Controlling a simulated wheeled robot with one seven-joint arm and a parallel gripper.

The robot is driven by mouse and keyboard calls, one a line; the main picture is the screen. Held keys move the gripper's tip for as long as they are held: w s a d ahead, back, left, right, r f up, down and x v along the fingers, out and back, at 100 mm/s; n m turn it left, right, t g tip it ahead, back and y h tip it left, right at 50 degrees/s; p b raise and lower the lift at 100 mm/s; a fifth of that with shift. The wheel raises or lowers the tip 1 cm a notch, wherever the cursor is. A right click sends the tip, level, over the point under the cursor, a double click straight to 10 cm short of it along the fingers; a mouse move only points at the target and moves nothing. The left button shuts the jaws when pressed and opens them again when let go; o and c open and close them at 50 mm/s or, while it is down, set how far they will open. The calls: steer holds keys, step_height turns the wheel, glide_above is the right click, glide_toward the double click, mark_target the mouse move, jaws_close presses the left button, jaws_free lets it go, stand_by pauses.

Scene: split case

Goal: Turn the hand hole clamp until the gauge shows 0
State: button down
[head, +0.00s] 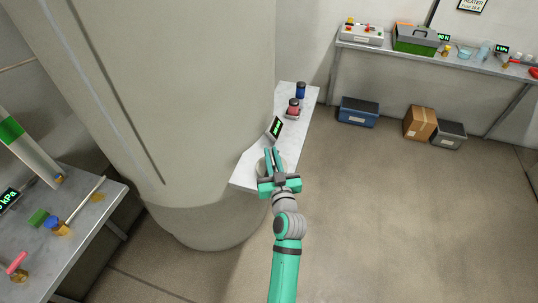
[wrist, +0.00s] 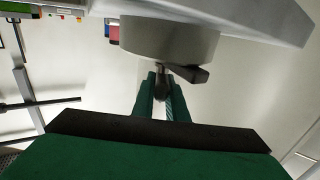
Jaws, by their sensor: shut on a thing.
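The hand hole clamp shows in the wrist view as a dark handle (wrist: 188,74) on a short stem under a round grey disc (wrist: 170,38). In the head view the pale disc (head: 261,166) is mostly hidden behind my gripper (head: 272,153) at the near end of the narrow shelf. My gripper's green fingers, also in the wrist view (wrist: 163,80), are shut on the clamp's dark central part. The handle's longer end sticks out to the right of the fingers there. The gauge (head: 275,128) is a small dark display with green digits, just beyond my gripper. Its digits are too small to read.
The narrow shelf (head: 247,179) stands against a large grey column (head: 190,80). A red item (head: 293,108) and a blue item (head: 301,90) stand farther along it. A second table (head: 95,200) is at left. Floor to the right is clear up to the boxes (head: 420,123).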

steer(key=shift+n+y, duration=0.4)
steer(key=shift+y, duration=0.2)
steer(key=shift+n+g+y, duration=0.4)
steer(key=shift+n+y, duration=0.2)
steer(key=shift+y, duration=0.3)
steer(key=n+g+y, duration=0.2)
steer(key=n+y, duration=0.1)
steer(key=y, duration=0.1)
steer(key=n+g+y, duration=0.3)
steer(key=shift+w+d+r+g+y, duration=0.1)
steer(key=shift+w+d+g+y, duration=0.1)
steer(key=shift+g+y, duration=0.15)
steer(key=n+g+y, duration=0.3)
steer(key=n+g, duration=0.1)
steer(key=g, duration=0.1)
steer(key=shift+g, duration=0.35)
steer(key=shift+n+g+y, duration=0.45)
steer(key=shift+n+g, duration=0.75)
steer(key=shift+g, duration=0.3)
steer(key=shift+s+g, duration=0.1)
steer(key=shift+g, duration=0.3)
steer(key=c, duration=1.8)
jaws_free()
steer(key=shift+o, duration=0.2)
steer(key=shift+a, duration=0.1)
